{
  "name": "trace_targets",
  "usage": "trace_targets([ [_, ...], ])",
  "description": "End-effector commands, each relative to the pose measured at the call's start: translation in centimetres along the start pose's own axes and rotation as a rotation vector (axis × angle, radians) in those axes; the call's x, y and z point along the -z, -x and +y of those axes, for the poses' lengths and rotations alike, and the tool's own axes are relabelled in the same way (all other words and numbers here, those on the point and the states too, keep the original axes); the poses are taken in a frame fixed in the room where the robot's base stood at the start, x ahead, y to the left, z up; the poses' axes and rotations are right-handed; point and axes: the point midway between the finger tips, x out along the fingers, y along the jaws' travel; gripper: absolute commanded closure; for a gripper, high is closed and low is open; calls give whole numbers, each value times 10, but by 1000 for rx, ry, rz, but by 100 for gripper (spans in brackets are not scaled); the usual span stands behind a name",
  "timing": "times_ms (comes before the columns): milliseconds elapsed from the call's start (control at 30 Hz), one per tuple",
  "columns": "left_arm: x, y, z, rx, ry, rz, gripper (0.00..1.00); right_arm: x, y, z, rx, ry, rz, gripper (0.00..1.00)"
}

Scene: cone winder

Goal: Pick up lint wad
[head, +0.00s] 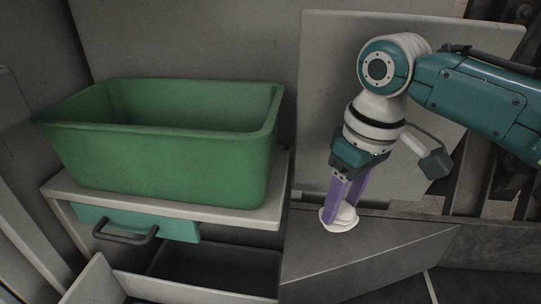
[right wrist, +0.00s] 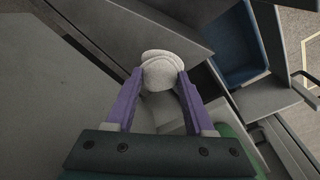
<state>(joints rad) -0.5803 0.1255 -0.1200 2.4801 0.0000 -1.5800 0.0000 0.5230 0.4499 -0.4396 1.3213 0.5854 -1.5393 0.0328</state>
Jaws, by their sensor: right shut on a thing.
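The lint wad (head: 343,219) is a small whitish lump at the front of the grey machine surface in the head view. My right gripper (head: 343,208) points down at it with purple fingers. In the right wrist view the lint wad (right wrist: 161,72) sits between the two fingertips of my right gripper (right wrist: 160,78), which is shut on it. From the head view I cannot tell whether the wad still touches the surface. My left gripper is not in view.
A green bin (head: 165,150) stands on a light grey shelf (head: 240,215) to the left. Below it is a teal drawer front with a dark handle (head: 125,232). An upright grey panel (head: 325,110) stands behind my right arm. The grey ledge (head: 350,258) is otherwise clear.

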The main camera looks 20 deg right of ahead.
Motion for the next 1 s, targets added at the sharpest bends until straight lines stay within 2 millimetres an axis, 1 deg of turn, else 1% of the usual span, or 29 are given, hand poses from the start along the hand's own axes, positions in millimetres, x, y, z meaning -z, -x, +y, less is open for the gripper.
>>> trace_targets([
  [33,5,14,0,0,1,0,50,2,18,0,-1,0,1,97],
  [133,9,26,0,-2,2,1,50,5,39,0,-1,1,0,97],
  [200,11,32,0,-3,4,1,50,-8,34,-11,1,4,-6,97],
  [267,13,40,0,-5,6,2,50,-17,36,-20,1,4,-5,97],
  [367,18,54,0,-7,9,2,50,-34,39,-38,2,5,-5,97],
  [500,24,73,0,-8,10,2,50,-62,43,-66,4,4,-6,97],
  [700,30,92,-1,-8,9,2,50,-98,45,-102,5,2,-3,97],
  [800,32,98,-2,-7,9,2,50,-111,45,-115,3,2,-4,97],
  [1000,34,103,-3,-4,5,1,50,-127,45,-131,1,0,-2,97],
])
